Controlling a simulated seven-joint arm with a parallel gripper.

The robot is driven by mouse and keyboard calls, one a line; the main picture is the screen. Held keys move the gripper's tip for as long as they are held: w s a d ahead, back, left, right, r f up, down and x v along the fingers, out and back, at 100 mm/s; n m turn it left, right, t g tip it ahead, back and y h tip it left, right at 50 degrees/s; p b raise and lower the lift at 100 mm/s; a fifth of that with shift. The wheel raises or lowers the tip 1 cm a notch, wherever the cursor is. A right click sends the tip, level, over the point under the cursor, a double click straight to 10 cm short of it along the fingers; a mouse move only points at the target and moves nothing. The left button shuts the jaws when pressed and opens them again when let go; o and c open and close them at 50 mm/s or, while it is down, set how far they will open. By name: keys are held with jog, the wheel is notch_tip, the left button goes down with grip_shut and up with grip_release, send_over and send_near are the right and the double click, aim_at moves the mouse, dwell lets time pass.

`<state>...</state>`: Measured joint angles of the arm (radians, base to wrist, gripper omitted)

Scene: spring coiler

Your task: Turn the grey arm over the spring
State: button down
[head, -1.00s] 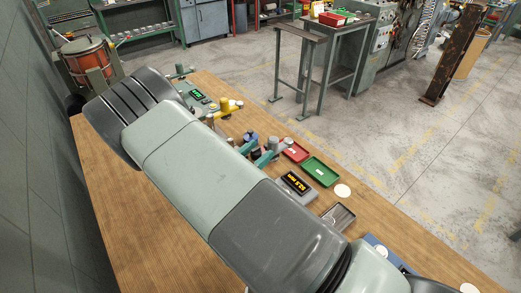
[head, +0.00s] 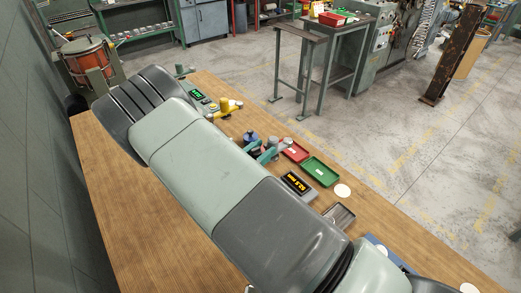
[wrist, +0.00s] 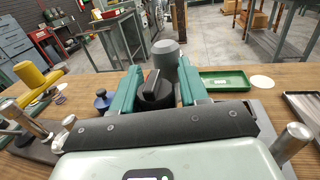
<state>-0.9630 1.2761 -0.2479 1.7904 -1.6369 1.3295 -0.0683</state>
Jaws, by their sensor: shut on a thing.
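My gripper (wrist: 158,82) has two teal fingers, also seen in the head view (head: 267,151). Between them in the wrist view are a black knob (wrist: 154,90) and a grey upright cylinder (wrist: 165,52), which I take to be the grey arm's handle. The fingers are closed around the cylinder near their tips; the exact contact is partly hidden. The rest of the grey arm and the spring cannot be made out behind my gripper and forearm.
A red tray (head: 294,151) and a green tray (head: 320,171) lie beyond my gripper on the wooden bench (head: 120,220). A yellow part (head: 224,105) is at the left; a dark blue knob (wrist: 102,100) is left of my fingers.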

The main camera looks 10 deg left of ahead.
jog(key=shift+w+a+m+g+h, duration=0.1)
jog(key=shift+a+m+g+h, duration=0.05)
jog(key=shift+m+g+h, duration=1.35)
jog(key=shift+g+h, duration=0.1)
jog(key=shift+h, duration=0.2)
jog(key=m+g+h, duration=0.2)
jog(key=g, duration=0.1)
jog(key=m+g+h, duration=0.1)
jog(key=g, duration=0.1)
jog(key=shift+s+d+m, duration=0.35)
jog(key=shift+d+m, duration=0.05)
jog(key=m+g, duration=0.1)
jog(key=g, duration=0.1)
jog(key=m+g+h, duration=0.1)
jog(key=g, duration=0.1)
jog(key=shift+s+d+m, duration=0.15)
jog(key=shift+s+m, duration=0.05)
jog(key=shift+m, duration=0.1)
jog(key=shift+s+r+m+g, duration=0.1)
jog(key=shift+s+m+g, duration=0.15)
jog(key=shift+m+g, duration=1.05)
jog(key=shift+s+m+g, duration=0.25)
jog(key=shift+m+g, duration=0.55)
jog(key=shift+g, duration=1)
jog(key=shift+d+g, duration=0.1)
jog(key=shift+g, duration=0.2)
jog(key=c, duration=1)
grip_release()
jog(key=shift+o, duration=1.1)
